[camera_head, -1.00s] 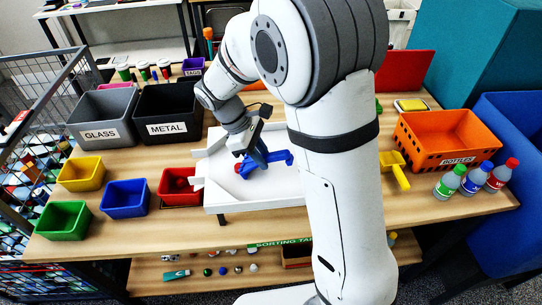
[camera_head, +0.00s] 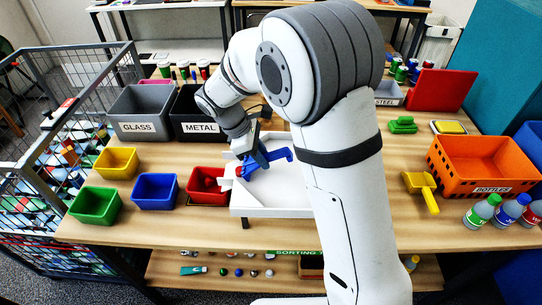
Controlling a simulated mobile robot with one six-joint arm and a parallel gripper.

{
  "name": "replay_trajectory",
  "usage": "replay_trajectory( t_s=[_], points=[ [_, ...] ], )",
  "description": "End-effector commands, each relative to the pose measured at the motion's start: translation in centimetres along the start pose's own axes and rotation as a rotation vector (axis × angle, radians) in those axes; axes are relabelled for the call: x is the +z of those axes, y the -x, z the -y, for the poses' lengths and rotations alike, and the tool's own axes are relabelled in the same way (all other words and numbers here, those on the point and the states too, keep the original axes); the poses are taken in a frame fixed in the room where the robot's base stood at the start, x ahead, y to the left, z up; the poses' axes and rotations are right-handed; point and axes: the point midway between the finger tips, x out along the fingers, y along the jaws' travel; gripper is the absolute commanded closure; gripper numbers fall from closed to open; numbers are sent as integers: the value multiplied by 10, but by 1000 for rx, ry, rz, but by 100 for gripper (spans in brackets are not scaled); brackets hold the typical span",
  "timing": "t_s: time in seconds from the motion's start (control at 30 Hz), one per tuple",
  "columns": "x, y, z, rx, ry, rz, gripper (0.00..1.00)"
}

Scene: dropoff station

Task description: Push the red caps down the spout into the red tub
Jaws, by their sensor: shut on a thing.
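The white tray (camera_head: 275,202) stands on the table with its spout (camera_head: 226,184) at the left, toward the red tub (camera_head: 207,198). Red caps (camera_head: 209,183) lie in the tub. At least one red cap (camera_head: 240,172) shows in the tray near the spout, left of the blue tool. My gripper (camera_head: 257,152) is over the tray and shut on the blue pusher (camera_head: 277,157), which is low in the tray. My arm hides the tray's right part, so I cannot tell whether other caps lie there.
Green (camera_head: 96,206), blue (camera_head: 155,192) and yellow (camera_head: 117,162) tubs stand left of the red tub. Glass (camera_head: 139,112) and metal (camera_head: 193,120) bins stand behind. A yellow scoop (camera_head: 422,188) and orange crate (camera_head: 478,163) are at the right. The table front is clear.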

Motion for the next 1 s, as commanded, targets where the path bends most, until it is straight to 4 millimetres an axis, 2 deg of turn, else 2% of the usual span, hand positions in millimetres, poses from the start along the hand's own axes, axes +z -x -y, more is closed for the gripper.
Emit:
replay_trajectory(
  t_s=[0.63,1.0],
  points=[
    [-46,25,0,20,36,0,100],
    [-23,50,0,19,34,0,100]
  ],
)
